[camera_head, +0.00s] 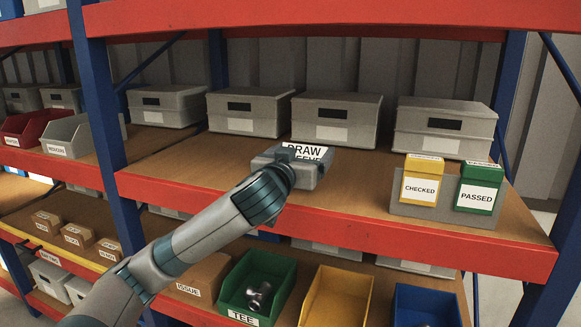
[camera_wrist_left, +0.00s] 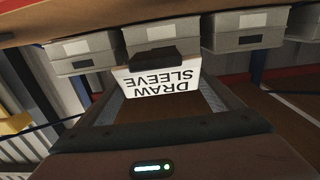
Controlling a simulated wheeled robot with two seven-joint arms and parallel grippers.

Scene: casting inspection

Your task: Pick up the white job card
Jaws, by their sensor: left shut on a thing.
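The white job card (camera_head: 312,152) bears the words DRAW SLEEVE and shows just beyond my left gripper (camera_head: 284,158), at the upper shelf. My left gripper is shut on the card. In the left wrist view the card (camera_wrist_left: 165,84) shows upside down, with the dark fingertips (camera_wrist_left: 159,58) across one edge of it. My right gripper is not in view.
Grey lidded boxes (camera_head: 336,118) line the back of the shelf (camera_head: 350,205). A yellow CHECKED box (camera_head: 422,180) and a green PASSED box (camera_head: 478,190) stand at right. Coloured bins, including a green TEE bin (camera_head: 238,275), sit below. A blue upright (camera_head: 98,95) is at left.

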